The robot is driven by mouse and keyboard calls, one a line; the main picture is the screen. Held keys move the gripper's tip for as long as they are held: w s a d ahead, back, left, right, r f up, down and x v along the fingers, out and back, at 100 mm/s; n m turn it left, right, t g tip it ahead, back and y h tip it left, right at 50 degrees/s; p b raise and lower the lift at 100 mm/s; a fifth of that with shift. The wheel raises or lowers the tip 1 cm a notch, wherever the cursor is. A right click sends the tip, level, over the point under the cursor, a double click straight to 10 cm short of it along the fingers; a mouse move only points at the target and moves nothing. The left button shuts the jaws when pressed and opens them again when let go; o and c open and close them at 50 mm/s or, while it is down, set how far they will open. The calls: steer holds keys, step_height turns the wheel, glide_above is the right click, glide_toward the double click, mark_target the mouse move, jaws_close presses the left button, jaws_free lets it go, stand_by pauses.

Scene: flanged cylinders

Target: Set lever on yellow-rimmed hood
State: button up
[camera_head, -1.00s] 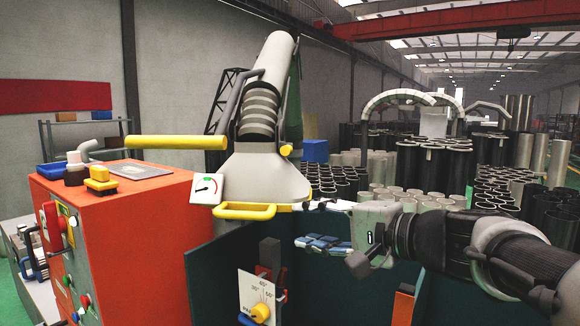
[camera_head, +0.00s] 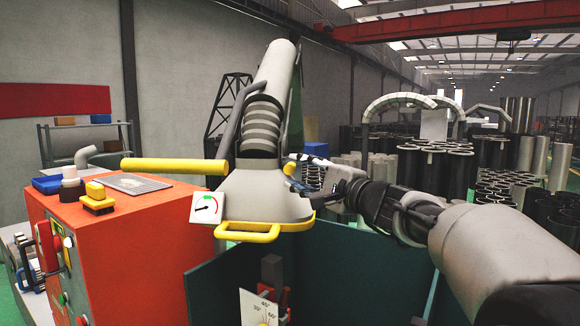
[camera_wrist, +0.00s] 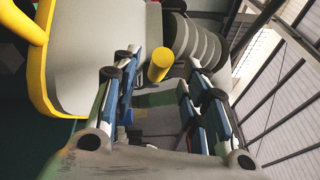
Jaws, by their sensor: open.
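The grey hood (camera_head: 262,197) with a yellow rim hangs below a ribbed duct in the head view. A yellow loop handle (camera_head: 248,232) is at its front, and a long yellow bar (camera_head: 175,165) extends left. My gripper (camera_head: 288,172) is at the hood's upper right side, open. In the wrist view, the lever's short yellow end (camera_wrist: 160,66) appears between and beyond the open fingers (camera_wrist: 158,92); I cannot tell whether they touch it. The hood's grey face (camera_wrist: 92,55) and yellow rim (camera_wrist: 40,75) fill the upper left there. My fingers largely hide the lever in the head view.
A gauge (camera_head: 206,207) is at the hood's left front. An orange cabinet (camera_head: 130,240) stands left, with a yellow-topped block (camera_head: 97,197) on it. Dark green panels (camera_head: 370,265) stand below the hood. Black tubes (camera_head: 440,165) fill the right background.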

steer(key=shift+p+x, duration=0.3)
steer(key=shift+x, duration=2)
jaws_close()
